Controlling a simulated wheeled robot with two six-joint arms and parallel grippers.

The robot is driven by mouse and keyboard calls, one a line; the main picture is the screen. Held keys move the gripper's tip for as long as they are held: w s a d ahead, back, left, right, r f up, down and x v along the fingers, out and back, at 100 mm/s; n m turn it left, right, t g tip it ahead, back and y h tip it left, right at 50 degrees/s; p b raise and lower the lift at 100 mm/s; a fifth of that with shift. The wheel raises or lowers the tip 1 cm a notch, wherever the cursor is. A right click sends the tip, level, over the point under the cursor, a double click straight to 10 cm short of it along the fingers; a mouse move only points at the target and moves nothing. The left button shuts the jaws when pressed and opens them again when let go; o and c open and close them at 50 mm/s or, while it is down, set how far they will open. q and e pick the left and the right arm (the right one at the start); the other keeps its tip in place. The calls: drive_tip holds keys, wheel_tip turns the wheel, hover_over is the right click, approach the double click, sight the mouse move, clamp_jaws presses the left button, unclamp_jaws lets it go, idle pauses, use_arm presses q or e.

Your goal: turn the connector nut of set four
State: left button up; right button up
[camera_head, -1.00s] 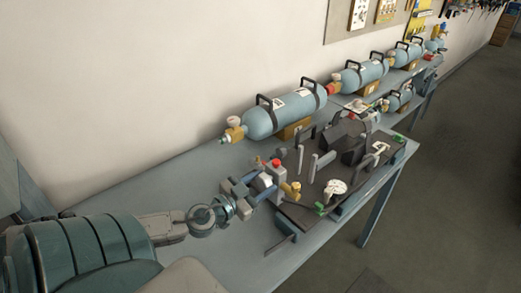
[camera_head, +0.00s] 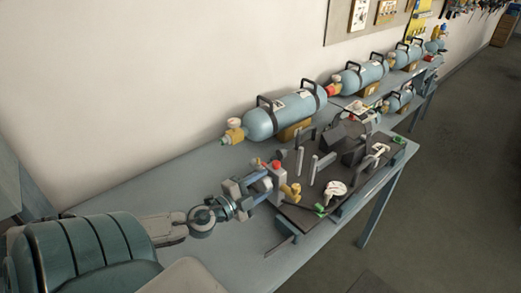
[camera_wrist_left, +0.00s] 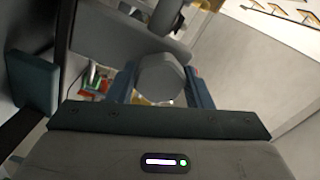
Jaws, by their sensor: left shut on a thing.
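My left gripper (camera_head: 266,188) is at the near left end of the dark board on the bench, beside a light grey block with a red knob (camera_head: 277,166) on top and a brass fitting (camera_head: 291,192). In the left wrist view a grey six-sided nut (camera_wrist_left: 162,78) sits between the two blue fingers, and the gripper is shut on it. In the head view the fingers mostly hide the nut. I cannot read a set number here. My right gripper is not in view.
The dark board (camera_head: 299,217) carries upright grey posts, black parts and a white coiled piece (camera_head: 335,190). The bench (camera_head: 150,185) left of the board is clear.

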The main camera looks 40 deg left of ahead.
use_arm(q)
drive_tip(key=m, duration=0.6)
drive_tip(key=shift+r+p, duration=0.15)
drive_tip(key=shift+p, duration=0.25)
drive_tip(key=m+p, duration=0.1)
drive_tip(key=m, duration=0.5)
drive_tip(key=shift+m, duration=0.4)
drive_tip(key=m+p, duration=0.1)
drive_tip(key=m, duration=0.5)
drive_tip(key=shift+w+r, duration=0.1)
drive_tip(key=shift+r, duration=0.05)
drive_tip(key=m+p, duration=0.2)
drive_tip(key=m, duration=0.3)
drive_tip(key=shift+m, duration=0.4)
drive_tip(key=m+p, duration=0.1)
drive_tip(key=m, duration=0.5)
drive_tip(key=shift+d+p, duration=0.1)
drive_tip(key=shift+p, duration=0.25)
drive_tip(key=m+p, duration=0.1)
drive_tip(key=m, duration=0.5)
drive_tip(key=shift+m+p, duration=0.3)
drive_tip(key=m+p, duration=0.1)
drive_tip(key=m, duration=0.5)
drive_tip(key=shift+p, duration=0.4)
drive_tip(key=m, duration=0.2)
drive_tip(key=m+p, duration=0.1)
drive_tip(key=m, duration=0.3)
drive_tip(key=shift+f, duration=0.25)
